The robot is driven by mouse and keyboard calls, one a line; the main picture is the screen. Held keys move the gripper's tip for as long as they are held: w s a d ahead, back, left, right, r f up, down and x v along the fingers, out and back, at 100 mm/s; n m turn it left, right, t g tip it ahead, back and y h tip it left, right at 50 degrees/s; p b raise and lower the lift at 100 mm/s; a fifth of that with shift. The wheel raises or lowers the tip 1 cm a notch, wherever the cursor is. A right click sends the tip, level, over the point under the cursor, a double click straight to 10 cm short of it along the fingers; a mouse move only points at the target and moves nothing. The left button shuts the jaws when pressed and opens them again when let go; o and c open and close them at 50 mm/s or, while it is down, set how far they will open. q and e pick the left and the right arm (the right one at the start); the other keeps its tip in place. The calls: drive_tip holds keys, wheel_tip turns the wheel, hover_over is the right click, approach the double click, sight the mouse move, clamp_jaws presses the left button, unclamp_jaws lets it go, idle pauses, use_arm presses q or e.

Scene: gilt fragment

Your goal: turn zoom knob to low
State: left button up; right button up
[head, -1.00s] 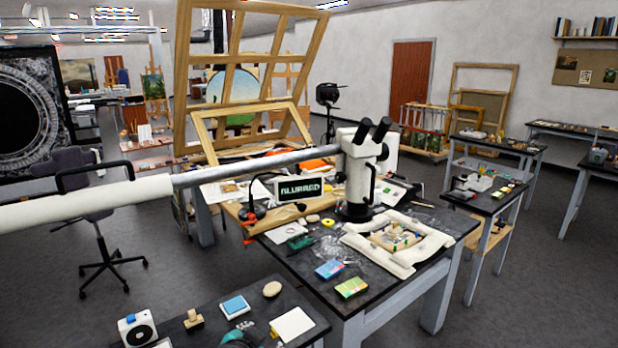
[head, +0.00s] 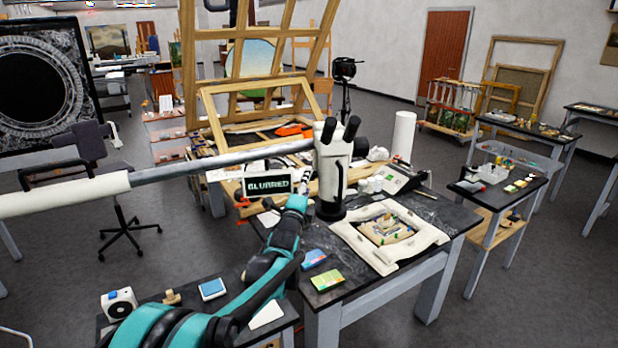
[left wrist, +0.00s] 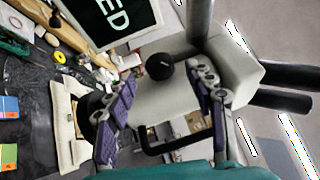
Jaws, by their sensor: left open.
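The white microscope (head: 331,165) with black eyepieces stands on the dark table. A small screen beside it (head: 269,187) reads BLURRED; part of that screen also shows in the left wrist view (left wrist: 115,18). In the left wrist view a round black knob (left wrist: 159,66) sticks out of the white microscope body (left wrist: 160,98). My left gripper (left wrist: 167,78) is open, with one finger on each side of the knob; I cannot tell whether they touch it. In the head view my left gripper (head: 306,180) is at the microscope's left side. My right gripper is not in view.
A long white and grey boom (head: 215,162) runs from the left to the microscope. A padded white frame with a fragment (head: 430,237) lies right of the microscope. Blue and green boxes (head: 327,280) lie at the table's front. A black handle (left wrist: 177,142) is below the knob.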

use_arm(q)
drive_tip(key=shift+w+d+r, duration=0.1)
drive_tip(key=shift+w+d, duration=0.05)
drive_tip(key=shift+w, duration=0.9)
drive_tip(key=shift+w+d+r, duration=0.1)
drive_tip(key=shift+w+d, duration=0.05)
drive_tip(key=shift+w, duration=0.85)
drive_tip(key=c, duration=1.2)
drive_tip(key=shift+o, duration=0.2)
